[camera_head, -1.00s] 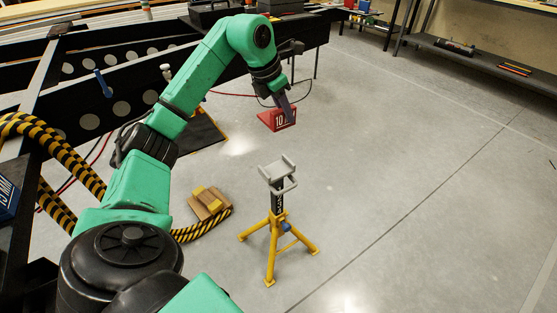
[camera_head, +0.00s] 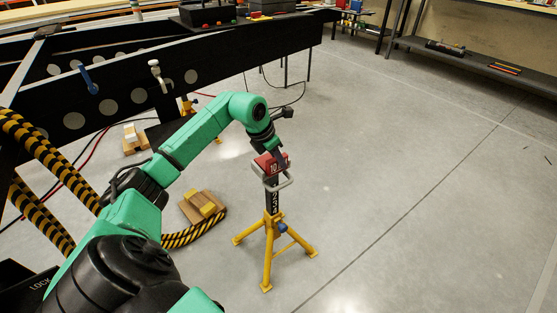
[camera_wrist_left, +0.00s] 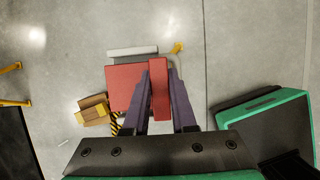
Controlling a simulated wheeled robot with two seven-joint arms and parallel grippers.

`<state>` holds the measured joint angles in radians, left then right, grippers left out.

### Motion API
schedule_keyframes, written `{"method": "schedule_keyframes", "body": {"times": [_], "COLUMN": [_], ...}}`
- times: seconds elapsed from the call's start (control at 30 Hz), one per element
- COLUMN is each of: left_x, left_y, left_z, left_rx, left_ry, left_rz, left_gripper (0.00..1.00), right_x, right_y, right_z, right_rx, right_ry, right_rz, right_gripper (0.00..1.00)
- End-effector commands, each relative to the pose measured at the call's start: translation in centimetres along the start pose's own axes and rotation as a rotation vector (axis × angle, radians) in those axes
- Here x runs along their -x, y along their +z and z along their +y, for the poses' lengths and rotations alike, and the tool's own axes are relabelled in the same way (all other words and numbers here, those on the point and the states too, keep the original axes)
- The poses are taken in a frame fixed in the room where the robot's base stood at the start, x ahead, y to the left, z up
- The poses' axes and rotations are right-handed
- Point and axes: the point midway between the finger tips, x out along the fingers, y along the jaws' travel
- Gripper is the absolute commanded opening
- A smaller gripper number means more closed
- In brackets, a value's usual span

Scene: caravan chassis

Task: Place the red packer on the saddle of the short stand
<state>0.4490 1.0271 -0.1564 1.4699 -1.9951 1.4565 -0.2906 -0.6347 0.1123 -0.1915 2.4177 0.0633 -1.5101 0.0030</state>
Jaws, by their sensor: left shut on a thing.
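The red packer (camera_head: 264,167) has a "10" marking on it in the head view. My left gripper (camera_head: 272,152) is shut on it. In the left wrist view the fingers (camera_wrist_left: 160,100) close on the packer's upright red plate, and its flat red part (camera_wrist_left: 124,84) lies beside it. The short stand (camera_head: 274,232) is upright on yellow legs. The packer is at its grey saddle (camera_head: 284,181), overlapping it in the head view; a grey strip of saddle (camera_wrist_left: 132,52) shows past the packer in the wrist view. I cannot tell whether they touch. My right gripper is out of view.
The black chassis (camera_head: 120,85) runs along the left and back. A wooden block with yellow pieces (camera_head: 203,207) and a striped black-yellow hose (camera_head: 195,232) lie left of the stand. A shelf (camera_head: 480,70) stands at back right. The floor right of the stand is clear.

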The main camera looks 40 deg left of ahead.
Motion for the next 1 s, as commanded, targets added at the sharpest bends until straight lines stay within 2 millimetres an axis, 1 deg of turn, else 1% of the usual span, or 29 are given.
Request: {"method": "schedule_keyframes", "body": {"times": [0.07, 0.1, 0.17, 0.47, 0.57, 0.67, 0.7, 0.8, 0.9, 1.0], "left_x": [-0.1, -0.1, -0.1, 0.0, 0.7, 2.8, 3.8, 6.7, 9.3, 11.1], "left_y": [-0.1, -0.1, 0.0, 0.0, 0.1, 0.1, 0.1, 0.1, 0.1, 0.0], "left_z": [0.0, 0.0, 0.0, 0.0, 0.1, 0.2, 0.1, 0.1, 0.1, 0.1], "left_rx": [0.000, 0.000, 0.000, 0.000, 0.000, 0.000, -0.001, -0.001, -0.001, 0.001], "left_ry": [0.000, 0.000, 0.000, 0.000, 0.002, 0.005, 0.006, 0.006, 0.005, 0.003], "left_rz": [0.000, 0.000, 0.000, 0.000, 0.000, 0.000, 0.001, 0.002, 0.001, 0.001], "left_gripper": [0.00, 0.32, 0.54, 0.54, 0.54, 0.54, 0.54, 0.54, 0.54, 0.54], "right_x": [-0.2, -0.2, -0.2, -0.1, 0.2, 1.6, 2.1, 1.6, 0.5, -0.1], "right_y": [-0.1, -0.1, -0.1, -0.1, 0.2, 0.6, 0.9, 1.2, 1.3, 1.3], "right_z": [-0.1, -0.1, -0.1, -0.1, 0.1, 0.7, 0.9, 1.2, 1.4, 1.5], "right_rx": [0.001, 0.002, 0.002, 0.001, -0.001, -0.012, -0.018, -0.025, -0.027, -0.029], "right_ry": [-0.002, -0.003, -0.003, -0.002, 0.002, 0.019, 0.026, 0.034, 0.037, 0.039], "right_rz": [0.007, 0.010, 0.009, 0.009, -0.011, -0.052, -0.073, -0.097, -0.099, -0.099], "right_gripper": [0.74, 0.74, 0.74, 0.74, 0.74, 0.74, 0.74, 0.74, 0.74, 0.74]}}
